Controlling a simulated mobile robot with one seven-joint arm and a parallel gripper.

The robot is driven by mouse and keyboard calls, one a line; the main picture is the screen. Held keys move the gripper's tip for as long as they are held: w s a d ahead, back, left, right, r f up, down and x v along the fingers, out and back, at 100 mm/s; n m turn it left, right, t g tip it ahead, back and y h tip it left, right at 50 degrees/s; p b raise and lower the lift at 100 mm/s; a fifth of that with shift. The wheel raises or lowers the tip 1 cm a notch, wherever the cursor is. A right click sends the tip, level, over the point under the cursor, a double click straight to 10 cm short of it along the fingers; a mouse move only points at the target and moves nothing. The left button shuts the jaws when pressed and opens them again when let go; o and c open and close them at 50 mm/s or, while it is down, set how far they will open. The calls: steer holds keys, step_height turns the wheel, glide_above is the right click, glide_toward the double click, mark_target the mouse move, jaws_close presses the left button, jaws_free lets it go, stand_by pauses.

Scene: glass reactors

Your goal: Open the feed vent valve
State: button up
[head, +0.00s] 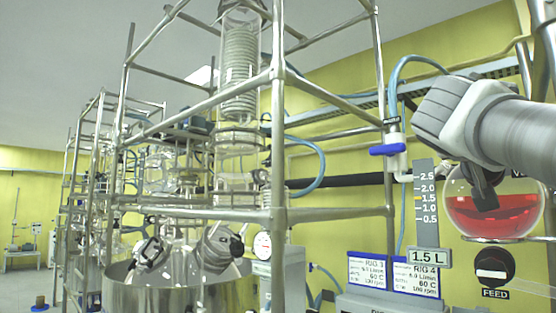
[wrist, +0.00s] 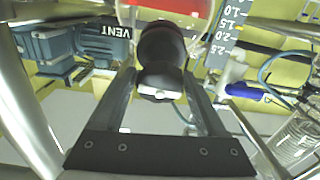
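My gripper (head: 484,194) reaches in from the right in the head view, in front of a round glass flask (head: 518,217) of red liquid. In the wrist view its two fingers (wrist: 160,82) stand wide apart. A dark rounded knob (wrist: 162,45) with a white mark on its end sits between and just beyond the fingertips; I cannot tell whether they touch it. A VENT label (wrist: 95,30) shows left of the knob in the wrist view. In the head view my arm hides the vent knob and most of its label.
A black FEED knob (head: 494,268) with a white bar is below the flask. A level scale (head: 427,208) and a blue-handled valve (head: 389,150) are to its left. Steel frame tubes (head: 280,150) and a steel vessel (head: 180,296) fill the left and middle.

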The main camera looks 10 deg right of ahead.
steer(key=c, duration=1)
steer(key=shift+n, duration=0.3)
